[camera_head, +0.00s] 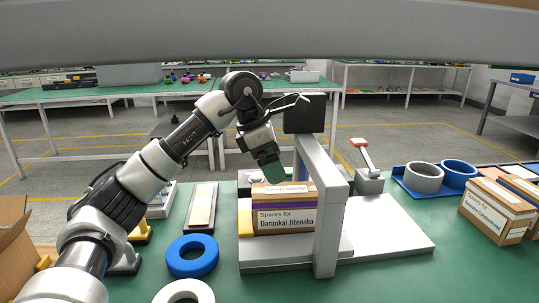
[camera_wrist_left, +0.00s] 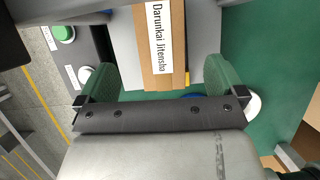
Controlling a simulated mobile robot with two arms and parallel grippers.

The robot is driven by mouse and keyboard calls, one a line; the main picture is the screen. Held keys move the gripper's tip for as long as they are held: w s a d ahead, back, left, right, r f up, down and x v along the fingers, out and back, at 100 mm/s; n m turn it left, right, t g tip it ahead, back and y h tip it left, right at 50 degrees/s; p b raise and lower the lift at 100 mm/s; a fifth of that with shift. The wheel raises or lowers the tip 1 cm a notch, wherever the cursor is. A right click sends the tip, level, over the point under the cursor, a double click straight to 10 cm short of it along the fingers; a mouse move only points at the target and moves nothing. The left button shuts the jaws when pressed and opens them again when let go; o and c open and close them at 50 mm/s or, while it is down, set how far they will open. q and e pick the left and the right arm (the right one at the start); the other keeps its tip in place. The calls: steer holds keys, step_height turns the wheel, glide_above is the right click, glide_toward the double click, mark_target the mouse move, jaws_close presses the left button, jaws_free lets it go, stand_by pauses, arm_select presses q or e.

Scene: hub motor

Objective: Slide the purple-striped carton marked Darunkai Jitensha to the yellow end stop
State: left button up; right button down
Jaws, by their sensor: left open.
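The carton (camera_head: 283,219) marked "Spares for Darunkai Jitensha" has a purple stripe and stands upright on the grey base plate (camera_head: 390,232), behind the grey upright. The yellow end stop (camera_head: 245,218) is at its left side; whether they touch is unclear. My left gripper (camera_head: 268,172) is open and empty, pointing down just above and behind the carton's top. In the left wrist view, the carton (camera_wrist_left: 158,70) lies between the two green fingers of the left gripper (camera_wrist_left: 160,84), with no clear contact. My right gripper is not in view.
The grey upright (camera_head: 328,215) with a dark box on top stands right of the carton. A blue ring (camera_head: 192,256) and white ring (camera_head: 184,292) lie front left. A blue tray (camera_head: 400,182) of rings and more cartons (camera_head: 495,211) are right. The plate's right part is clear.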

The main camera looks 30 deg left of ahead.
mark_target(287, 190)
arm_select(q)
steer(key=b+x, duration=0.1)
steer(key=x, duration=0.8)
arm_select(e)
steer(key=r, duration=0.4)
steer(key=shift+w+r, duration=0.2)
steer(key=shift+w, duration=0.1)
arm_select(q)
steer(key=shift+r, duration=0.1)
steer(key=c, duration=1.2)
steer(key=o, duration=1.2)
